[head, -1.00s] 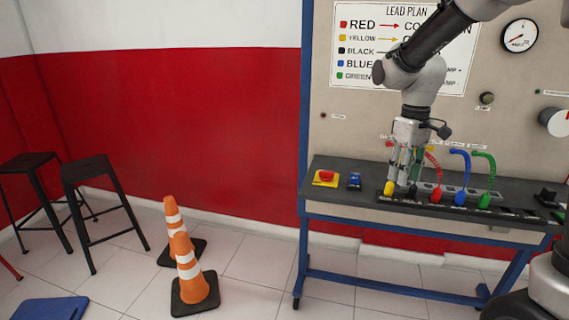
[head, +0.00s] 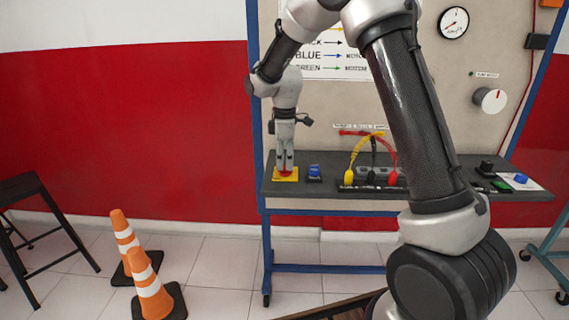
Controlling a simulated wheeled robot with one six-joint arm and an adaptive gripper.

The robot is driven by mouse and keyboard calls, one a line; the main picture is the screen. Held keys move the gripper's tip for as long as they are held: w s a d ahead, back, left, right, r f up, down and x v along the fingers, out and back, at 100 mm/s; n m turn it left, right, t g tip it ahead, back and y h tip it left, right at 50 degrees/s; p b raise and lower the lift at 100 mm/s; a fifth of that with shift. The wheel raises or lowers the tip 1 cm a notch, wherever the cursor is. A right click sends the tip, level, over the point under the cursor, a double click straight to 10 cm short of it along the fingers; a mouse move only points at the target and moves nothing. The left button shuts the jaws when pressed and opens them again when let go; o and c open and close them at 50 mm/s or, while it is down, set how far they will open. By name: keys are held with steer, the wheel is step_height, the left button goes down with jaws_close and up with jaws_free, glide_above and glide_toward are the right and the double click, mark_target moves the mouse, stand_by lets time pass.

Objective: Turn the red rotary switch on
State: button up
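The red rotary switch (head: 285,171) sits on a yellow base (head: 286,178) at the left end of the dark bench top. Only a little of its red knob shows under my gripper. My gripper (head: 285,165) points straight down over the switch, its fingertips at the knob. The fingers look close together, but I cannot tell whether they grip the knob or only stand around it. The knob's turned position is hidden.
A blue switch (head: 314,173) sits just right. Yellow (head: 348,178) and red (head: 392,178) plugs with leads stand farther along the bench (head: 450,205). My arm hides part of the bench and panel. Orange cones (head: 147,280) and a black stool (head: 20,187) stand at left.

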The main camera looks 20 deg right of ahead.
steer(key=shift+f, duration=0.7)
jaws_close()
